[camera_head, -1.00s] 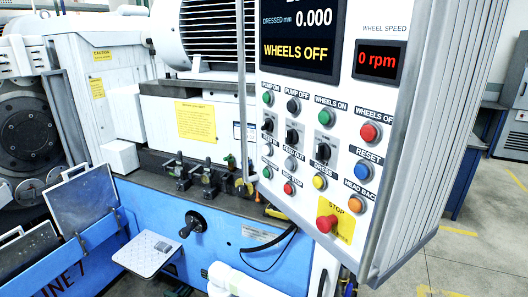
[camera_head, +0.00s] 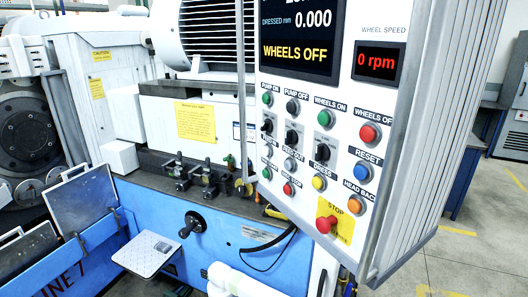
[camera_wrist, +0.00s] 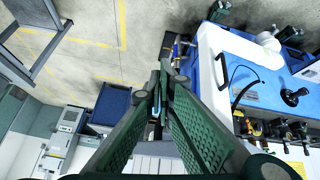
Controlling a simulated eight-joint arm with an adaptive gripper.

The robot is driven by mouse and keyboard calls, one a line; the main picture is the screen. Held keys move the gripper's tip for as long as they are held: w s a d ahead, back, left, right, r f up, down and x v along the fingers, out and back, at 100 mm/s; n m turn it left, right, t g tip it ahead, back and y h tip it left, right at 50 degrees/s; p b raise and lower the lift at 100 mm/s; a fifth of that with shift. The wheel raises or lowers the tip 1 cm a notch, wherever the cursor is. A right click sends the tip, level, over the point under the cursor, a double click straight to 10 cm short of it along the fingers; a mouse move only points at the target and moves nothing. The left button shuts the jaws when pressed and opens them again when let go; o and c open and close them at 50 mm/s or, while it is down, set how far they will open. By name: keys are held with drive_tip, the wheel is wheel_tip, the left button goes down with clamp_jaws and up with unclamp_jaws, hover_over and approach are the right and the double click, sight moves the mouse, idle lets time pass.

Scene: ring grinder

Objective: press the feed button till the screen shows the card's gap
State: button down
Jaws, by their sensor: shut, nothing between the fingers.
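The control panel (camera_head: 345,130) fills the right middle of the head view. Its screen (camera_head: 300,40) shows "DRESSED mm 0.000" and "WHEELS OFF"; the top line is cut off by the frame edge. Rows of buttons sit below. A label reading roughly "FEED OUT" stands above a grey button (camera_head: 290,164); a white button (camera_head: 267,150) is left of it, its label too small to read. A yellow card (camera_head: 195,121) with unreadable print is on the machine. My gripper (camera_wrist: 157,82) shows only in the wrist view, shut and empty, apart from any button.
A red stop button (camera_head: 326,223) on a yellow plate is at the panel's lower end. A black handwheel (camera_head: 193,223) and small shelf (camera_head: 147,253) stick out from the blue machine front. Open floor (camera_head: 470,255) lies right of the panel. The wrist view shows floor and the machine's side.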

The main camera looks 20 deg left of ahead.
drive_tip(key=shift+s+a+r+n+t+h+p, duration=0.55)
drive_tip(key=shift+s+a+n, duration=1.1)
drive_tip(key=shift+a+n, duration=2.9)
drive_tip(key=shift+s+a+r+n+g+h+p, duration=0.2)
drive_tip(key=shift+s+a+r+n+p, duration=1)
drive_tip(key=shift+a+n, duration=3.3)
drive_tip(key=w+a+r+n+t+y+p, duration=0.2)
drive_tip(key=w+a+r+t, duration=0.2)
drive_tip(key=w+a+r, duration=0.45)
drive_tip(key=w+a+r+n+t+y+p, duration=0.1)
drive_tip(key=w+a+r+n+t+y, duration=0.3)
drive_tip(key=w+a, duration=0.75)
drive_tip(key=w+a+r+n+t+y+p, duration=0.1)
drive_tip(key=w+a+n+y+p, duration=0.15)
drive_tip(key=a, duration=0.75)
drive_tip(key=w+a+r+n+t+y+p, duration=0.1)
drive_tip(key=w+a+r+p, duration=0.15)
drive_tip(key=a, duration=0.75)
drive_tip(key=shift+s+a+r+m+t+h+p, duration=0.1)
drive_tip(key=shift+s+r+m+t+h+p, duration=0.2)
drive_tip(key=shift+s+m+t+h, duration=0.45)
drive_tip(key=shift+s+d+r+m+t+h+p, duration=0.1)
drive_tip(key=shift+s+r+m+t+h+p, duration=0.15)
drive_tip(key=shift+s+r+h, duration=0.5)
drive_tip(key=shift+s+a+r+m+t+h+p, duration=0.1)
drive_tip(key=shift+s+m+t+h+p, duration=0.15)
drive_tip(key=shift+s+m+t+h, duration=0.55)
